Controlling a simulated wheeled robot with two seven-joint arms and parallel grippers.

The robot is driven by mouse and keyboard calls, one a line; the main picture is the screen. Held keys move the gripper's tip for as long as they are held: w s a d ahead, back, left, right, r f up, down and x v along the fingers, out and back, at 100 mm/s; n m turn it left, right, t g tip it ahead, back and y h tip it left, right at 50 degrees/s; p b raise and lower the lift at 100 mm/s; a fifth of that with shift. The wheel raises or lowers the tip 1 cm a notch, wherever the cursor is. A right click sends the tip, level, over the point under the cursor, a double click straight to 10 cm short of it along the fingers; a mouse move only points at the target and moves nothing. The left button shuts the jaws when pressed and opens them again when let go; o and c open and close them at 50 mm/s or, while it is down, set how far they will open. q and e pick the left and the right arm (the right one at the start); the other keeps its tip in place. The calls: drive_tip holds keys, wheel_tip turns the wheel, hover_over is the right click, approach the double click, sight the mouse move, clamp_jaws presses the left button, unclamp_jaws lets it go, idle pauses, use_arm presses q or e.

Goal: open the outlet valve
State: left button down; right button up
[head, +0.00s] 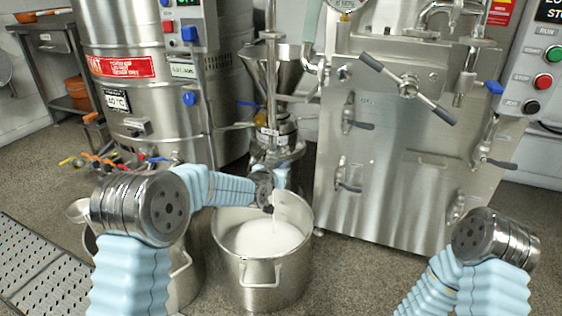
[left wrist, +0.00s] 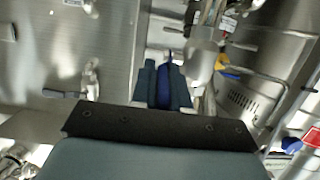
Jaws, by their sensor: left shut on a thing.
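The colloid mill (head: 276,140) is a steel unit with a conical hopper (head: 268,68), standing between a tall tank and a steel cabinet. My left gripper (head: 268,195) is at its lower front, just above a steel pot (head: 258,272). In the left wrist view, the two dark fingers of my left gripper (left wrist: 161,84) are shut on a blue valve handle (left wrist: 167,66). The valve body is mostly hidden by the gripper in the head view. A pale streak shows beside the gripper above the pot's white contents (head: 262,238). My right gripper is out of view.
A tall steel tank (head: 150,100) with a red label stands to the left. A steel cabinet (head: 400,185) with several handles stands to the right. Another pot (head: 185,285) is partly behind my left arm. A slotted floor grate (head: 35,262) lies at the lower left.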

use_arm(q)
drive_tip(key=r+g+p, duration=0.1)
drive_tip(key=p, duration=0.1)
drive_tip(key=g+p, duration=0.1)
drive_tip(key=p, duration=0.2)
drive_tip(key=shift+w+d+r+y, duration=0.1)
drive_tip(key=shift+w+r+y, duration=0.2)
drive_tip(key=shift+r+y, duration=0.1)
drive_tip(key=shift+w+f+g+p, duration=0.15)
drive_tip(key=shift+g+p, duration=0.75)
drive_tip(key=shift+p, duration=0.2)
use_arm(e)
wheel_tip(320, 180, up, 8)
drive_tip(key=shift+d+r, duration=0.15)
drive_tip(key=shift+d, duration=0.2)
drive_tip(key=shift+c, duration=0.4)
